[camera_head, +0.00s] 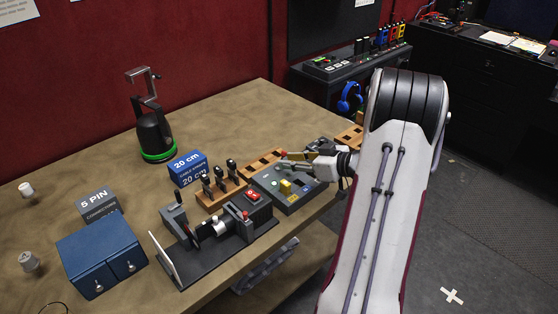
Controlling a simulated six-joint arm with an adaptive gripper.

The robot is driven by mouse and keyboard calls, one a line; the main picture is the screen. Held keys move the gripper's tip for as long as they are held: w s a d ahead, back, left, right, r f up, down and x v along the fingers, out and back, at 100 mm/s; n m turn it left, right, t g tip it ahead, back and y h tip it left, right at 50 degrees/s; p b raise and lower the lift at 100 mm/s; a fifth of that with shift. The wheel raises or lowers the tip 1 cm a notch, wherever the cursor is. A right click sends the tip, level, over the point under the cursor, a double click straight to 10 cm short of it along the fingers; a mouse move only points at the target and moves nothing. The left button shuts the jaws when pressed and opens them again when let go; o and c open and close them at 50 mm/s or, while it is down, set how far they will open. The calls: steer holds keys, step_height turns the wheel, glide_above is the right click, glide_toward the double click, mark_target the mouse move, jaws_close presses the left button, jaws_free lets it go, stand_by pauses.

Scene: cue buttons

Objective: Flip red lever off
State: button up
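My gripper (284,161) reaches in from the right, low over the far side of a grey control panel (294,203). A small red tip (284,154) shows right at the fingers. It may be the red lever's handle, but the fingers hide its lower part. I cannot tell whether they touch it or which way it is tilted. The fingers are too small to tell if they are open or shut. The panel also carries a yellow block-shaped control (285,186) and small buttons. Another red-topped part (245,214) sits on the black device to the left.
A black device (205,257) with a red switch box (253,195), a wooden rack of dark-handled tools (222,190) and a blue box (188,168) stand left of the panel. Blue drawers (100,255) are at front left. The table's right edge is close to the panel.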

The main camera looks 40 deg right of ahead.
steer(key=shift+a+x, duration=0.15)
steer(key=shift+x, duration=1.05)
steer(key=shift+a+x, duration=0.15)
steer(key=shift+x, duration=1)
